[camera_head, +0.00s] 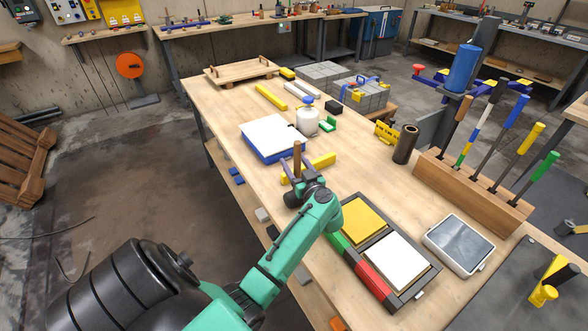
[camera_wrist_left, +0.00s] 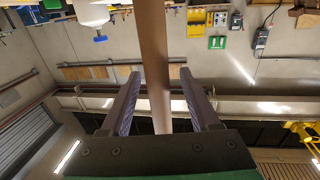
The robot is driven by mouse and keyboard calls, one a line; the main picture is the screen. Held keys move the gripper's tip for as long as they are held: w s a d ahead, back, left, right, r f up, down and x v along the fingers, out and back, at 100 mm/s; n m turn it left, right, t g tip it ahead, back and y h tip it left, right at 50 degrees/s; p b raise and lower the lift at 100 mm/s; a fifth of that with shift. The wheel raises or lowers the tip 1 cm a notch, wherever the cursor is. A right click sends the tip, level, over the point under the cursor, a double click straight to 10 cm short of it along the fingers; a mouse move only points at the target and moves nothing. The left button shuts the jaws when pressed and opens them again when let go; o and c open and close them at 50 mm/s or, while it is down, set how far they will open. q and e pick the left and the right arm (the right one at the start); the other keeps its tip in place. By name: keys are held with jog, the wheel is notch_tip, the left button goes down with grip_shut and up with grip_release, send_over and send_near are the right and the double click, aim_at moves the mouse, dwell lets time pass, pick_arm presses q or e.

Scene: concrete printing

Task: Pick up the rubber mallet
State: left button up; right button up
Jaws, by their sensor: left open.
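A brown wooden handle (camera_head: 297,156), which looks like the rubber mallet's, stands about upright near the table's left edge. My left gripper (camera_head: 298,175) is around it, with a finger on each side. In the left wrist view, the handle (camera_wrist_left: 152,55) runs down between the two open fingers (camera_wrist_left: 160,105). Gaps show beside it, wider on the left, so the jaws are not shut on it. I cannot make out the mallet's head; the gripper and wrist cover the lower part. My right gripper is not in view.
On the table (camera_head: 222,98), a yellow bar (camera_head: 318,163) lies just behind the gripper. A blue-edged white tray (camera_head: 272,134) and a white bottle (camera_head: 308,121) stand farther back.

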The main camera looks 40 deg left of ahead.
pick_arm(q)
jog(key=shift+w+a+f, duration=0.25)
jog(key=shift+w+a, duration=0.05)
jog(key=shift+a, duration=0.2)
jog(key=shift+w+a+f, duration=0.25)
jog(key=shift+a, duration=0.2)
jog(key=shift+s+d+r, duration=0.4)
jog(key=shift+d+r, duration=0.1)
jog(key=shift+d, duration=0.05)
grip_shut()
jog(key=shift+w+a+f, duration=0.1)
jog(key=shift+a+f, duration=0.05)
jog(key=shift+f, duration=0.1)
